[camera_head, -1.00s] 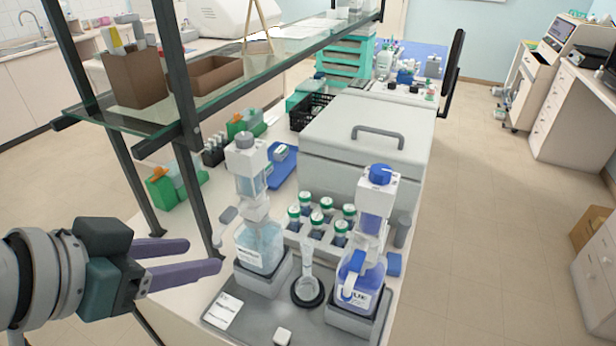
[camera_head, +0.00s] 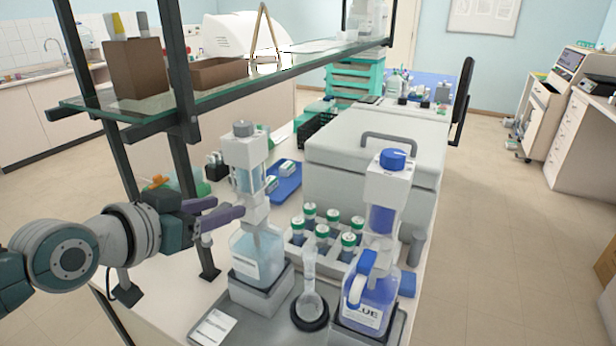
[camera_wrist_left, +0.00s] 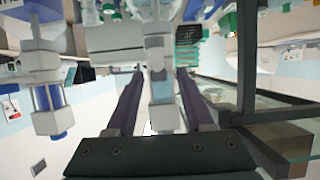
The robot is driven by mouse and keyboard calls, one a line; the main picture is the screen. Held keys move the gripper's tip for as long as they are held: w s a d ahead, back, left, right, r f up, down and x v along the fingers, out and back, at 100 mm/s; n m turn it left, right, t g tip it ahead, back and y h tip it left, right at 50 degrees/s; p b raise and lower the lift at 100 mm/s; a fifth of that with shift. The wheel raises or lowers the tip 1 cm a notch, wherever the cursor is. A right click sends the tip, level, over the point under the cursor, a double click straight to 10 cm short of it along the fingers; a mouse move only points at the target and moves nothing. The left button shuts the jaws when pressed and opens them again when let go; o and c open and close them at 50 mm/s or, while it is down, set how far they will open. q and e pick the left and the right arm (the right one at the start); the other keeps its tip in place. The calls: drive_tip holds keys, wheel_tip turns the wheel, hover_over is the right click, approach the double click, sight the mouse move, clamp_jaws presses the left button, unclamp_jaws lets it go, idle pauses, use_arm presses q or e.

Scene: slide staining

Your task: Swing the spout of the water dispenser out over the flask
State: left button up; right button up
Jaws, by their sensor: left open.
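The water dispenser (camera_head: 257,255) is a clear, pale blue bottle with a white pump head and grey knob, standing on a grey block. The small glass flask (camera_head: 310,303) stands upright in a black ring to its right. A pale piece, seemingly the spout (camera_head: 207,236), shows left of the bottle below my fingers; it is partly hidden. My left gripper (camera_head: 226,210) is open, its purple fingers pointing at the dispenser's neck from the left. In the left wrist view, the dispenser (camera_wrist_left: 159,88) appears between the two fingers (camera_wrist_left: 160,74); contact cannot be told. My right gripper is not in view.
A blue-liquid dispenser (camera_head: 369,300) stands right of the flask. A rack of green-capped bottles (camera_head: 290,258) is behind. The glass shelf (camera_head: 250,82) and its dark post (camera_head: 185,190) are close to my left arm. A large grey box (camera_head: 340,150) stands at the back.

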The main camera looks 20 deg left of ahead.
use_arm(q)
drive_tip(key=shift+w+f, duration=0.25)
drive_tip(key=shift+w, duration=0.35)
clamp_jaws()
idle(1.1)
